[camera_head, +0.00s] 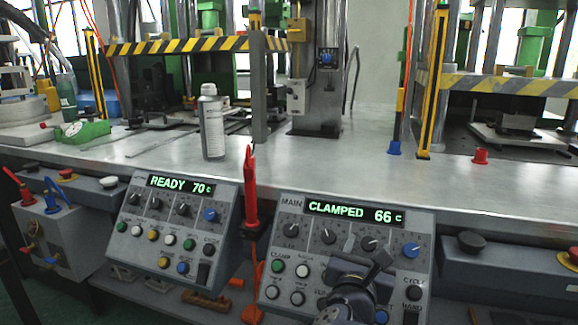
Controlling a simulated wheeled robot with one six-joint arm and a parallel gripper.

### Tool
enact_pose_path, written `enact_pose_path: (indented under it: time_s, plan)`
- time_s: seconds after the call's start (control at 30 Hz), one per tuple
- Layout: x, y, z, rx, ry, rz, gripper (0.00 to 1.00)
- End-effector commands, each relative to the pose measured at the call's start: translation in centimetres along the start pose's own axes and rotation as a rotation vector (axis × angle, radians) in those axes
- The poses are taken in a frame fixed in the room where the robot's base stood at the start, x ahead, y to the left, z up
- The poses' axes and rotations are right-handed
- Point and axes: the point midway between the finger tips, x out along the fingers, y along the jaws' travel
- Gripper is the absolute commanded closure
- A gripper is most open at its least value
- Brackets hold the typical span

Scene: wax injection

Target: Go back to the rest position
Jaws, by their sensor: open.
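My gripper (376,264) is at the lower middle right, in front of the right control panel (280,215). It is open and holds nothing that I can see. It hides some lower buttons and part of their labels. Whether its tips touch the panel, I cannot tell. The right panel's display (354,212) reads "CLAMPED 66 C". The left control panel (222,240) has a display (180,184) reading "READY 70 C".
A spray can (212,125) stands on the metal bench (300,165). A red-handled tool (250,195) stands upright between the panels. Presses with striped guard bars (180,45) stand behind. A black knob (471,242) is right of the right panel.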

Motion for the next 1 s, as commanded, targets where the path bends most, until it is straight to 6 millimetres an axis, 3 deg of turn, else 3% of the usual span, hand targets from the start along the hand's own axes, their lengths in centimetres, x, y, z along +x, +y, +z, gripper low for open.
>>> enact_pose_path:
  time_s: [0.2, 0.3, 0.5, 1.0]
  plan:
    - [-0.1, -0.3, 0.1, -0.103, 0.000, 0.086, 0.51]
    - [-1.8, -0.2, 0.3, -0.098, 0.000, 0.089, 0.51]
    - [-3.3, -0.3, 0.1, -0.097, 0.000, 0.086, 0.51]
    - [-3.6, -0.6, 0.2, -0.090, 0.000, 0.078, 0.51]
